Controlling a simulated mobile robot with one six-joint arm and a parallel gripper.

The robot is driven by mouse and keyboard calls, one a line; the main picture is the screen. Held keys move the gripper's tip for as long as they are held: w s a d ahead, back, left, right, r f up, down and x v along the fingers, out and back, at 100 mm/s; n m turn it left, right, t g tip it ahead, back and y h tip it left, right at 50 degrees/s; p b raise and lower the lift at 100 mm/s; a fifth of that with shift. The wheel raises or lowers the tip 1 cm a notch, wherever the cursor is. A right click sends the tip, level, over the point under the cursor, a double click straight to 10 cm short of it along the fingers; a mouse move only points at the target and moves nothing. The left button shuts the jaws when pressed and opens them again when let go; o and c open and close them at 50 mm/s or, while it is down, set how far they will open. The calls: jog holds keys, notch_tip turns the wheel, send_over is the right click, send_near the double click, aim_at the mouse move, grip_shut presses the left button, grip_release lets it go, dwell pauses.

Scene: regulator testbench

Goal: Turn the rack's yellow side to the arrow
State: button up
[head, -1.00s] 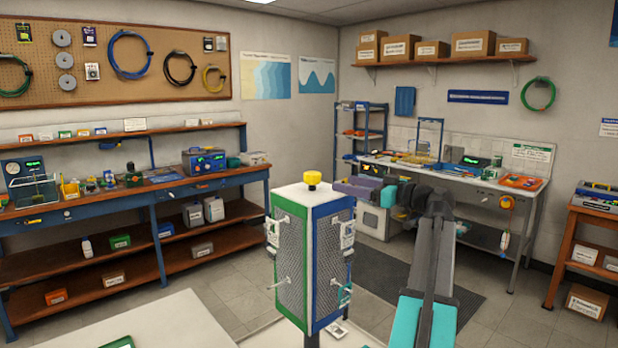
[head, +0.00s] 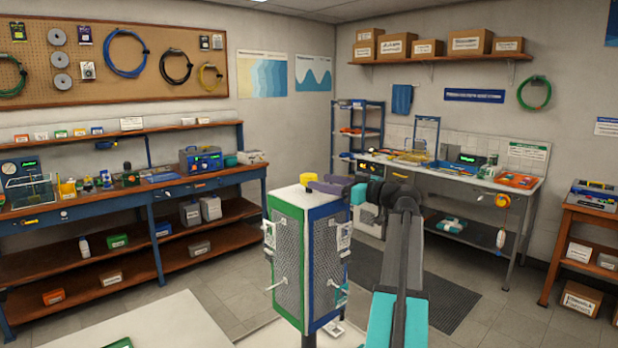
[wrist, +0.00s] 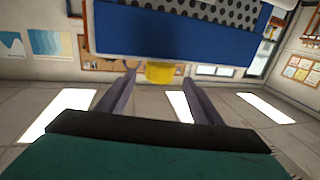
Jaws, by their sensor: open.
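The rack is an upright box with mesh sides, on a post. Its green-framed side (head: 287,262) faces left and its blue-framed side (head: 328,262) faces right; no yellow side shows. A yellow knob (head: 308,178) sits on its white top. My gripper (head: 328,186) is open at the top of the rack, its purple fingers beside the knob. In the wrist view the knob (wrist: 159,72) shows between the two fingertips, with a blue-edged side of the rack (wrist: 180,43) beyond. I cannot tell whether the fingers touch the knob. I cannot make out the arrow.
The rack stands over a pale tabletop (head: 165,325) with a green item (head: 119,343) at its front edge. White fittings (head: 343,238) stick out from the rack's sides. A long bench (head: 115,200) at left and a metal bench (head: 470,182) behind are well apart from it.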

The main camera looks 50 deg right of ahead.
aim_at(308, 179)
jog(key=w, duration=0.2)
jog(key=w+p, duration=0.1)
jog(key=w, duration=0.1)
jog(key=w+a, duration=0.1)
jog(key=w, duration=0.1)
jog(key=shift+w, duration=0.25)
jog(key=shift+c, duration=0.5)
jog(key=c, duration=1.4)
